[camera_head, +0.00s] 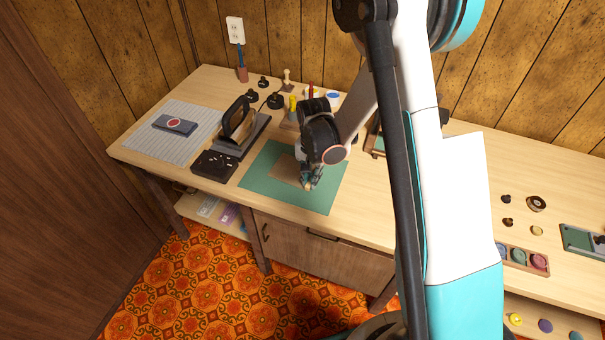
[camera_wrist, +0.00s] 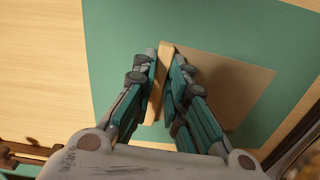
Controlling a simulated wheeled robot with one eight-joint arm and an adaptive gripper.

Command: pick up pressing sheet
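The pressing sheet, a flat tan sheet (camera_wrist: 236,85), lies over the green mat (camera_wrist: 115,35), and a lighter raised strip stands along its left edge in the wrist view. In the head view the sheet (camera_head: 286,172) is partly hidden by my arm. My gripper (camera_wrist: 164,62) points down at the sheet, with one finger on each side of the raised strip. The strip fills the narrow gap between the fingertips, and the fingers look closed on it. In the head view my gripper (camera_head: 309,184) is low over the mat. The sheet shows no clear lift.
Left of the mat are a black tray (camera_head: 214,164), an upright dark iron-like tool (camera_head: 237,122) and a grey striped mat (camera_head: 165,144) bearing a blue-grey block (camera_head: 174,125). Small spools and tools stand behind. The table front right of the mat is clear.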

